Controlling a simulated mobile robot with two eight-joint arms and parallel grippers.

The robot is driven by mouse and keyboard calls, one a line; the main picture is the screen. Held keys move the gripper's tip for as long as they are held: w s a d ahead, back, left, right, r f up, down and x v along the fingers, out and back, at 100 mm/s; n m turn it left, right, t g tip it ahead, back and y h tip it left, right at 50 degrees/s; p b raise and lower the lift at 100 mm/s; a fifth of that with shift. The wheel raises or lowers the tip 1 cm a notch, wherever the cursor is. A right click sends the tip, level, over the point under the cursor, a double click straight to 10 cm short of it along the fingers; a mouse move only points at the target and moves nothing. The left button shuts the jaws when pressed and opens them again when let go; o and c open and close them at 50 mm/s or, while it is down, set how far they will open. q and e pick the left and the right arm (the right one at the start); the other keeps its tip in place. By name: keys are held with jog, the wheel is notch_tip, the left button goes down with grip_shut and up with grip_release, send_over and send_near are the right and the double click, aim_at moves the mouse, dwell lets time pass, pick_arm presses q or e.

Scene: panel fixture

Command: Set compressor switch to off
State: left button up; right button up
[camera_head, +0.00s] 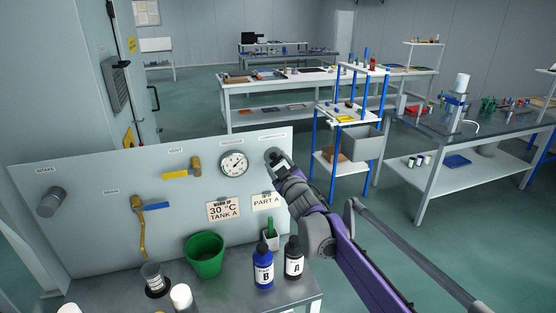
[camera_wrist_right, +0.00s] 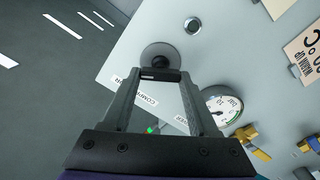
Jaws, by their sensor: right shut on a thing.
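The compressor switch (camera_head: 273,154) is a grey round knob on the upper right of the pale panel (camera_head: 100,215), below a small label. In the right wrist view its round base (camera_wrist_right: 160,51) shows just beyond my fingertips, with the compressor label (camera_wrist_right: 143,98) beside it, upside down. My right gripper (camera_head: 280,165) reaches the panel from the right. In the right wrist view my right gripper (camera_wrist_right: 160,74) is closed around the switch's dark handle. The fingers hide part of the handle, so I cannot read its setting. My left gripper is not in view.
A green bucket (camera_head: 204,255) and bottles B (camera_head: 263,268) and A (camera_head: 293,260) stand on the bench below. Open floor lies right of the panel.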

jog(key=n+p, duration=0.2)
jog(key=n, duration=0.4)
jog(key=shift+p, duration=0.4)
pick_arm(q)
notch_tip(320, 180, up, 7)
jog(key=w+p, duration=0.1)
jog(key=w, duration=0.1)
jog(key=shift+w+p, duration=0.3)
jog(key=shift+p, duration=0.1)
pick_arm(e)
jog(key=n, duration=0.5)
jog(key=shift+f, duration=0.15)
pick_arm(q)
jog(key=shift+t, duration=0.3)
pick_arm(e)
jog(key=o, duration=1.4)
jog(key=shift+s, duration=0.1)
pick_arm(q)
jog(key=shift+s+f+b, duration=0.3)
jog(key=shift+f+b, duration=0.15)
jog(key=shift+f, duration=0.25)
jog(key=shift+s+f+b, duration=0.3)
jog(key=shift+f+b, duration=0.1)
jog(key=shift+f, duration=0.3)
pick_arm(e)
jog(key=shift+v, duration=5.35)
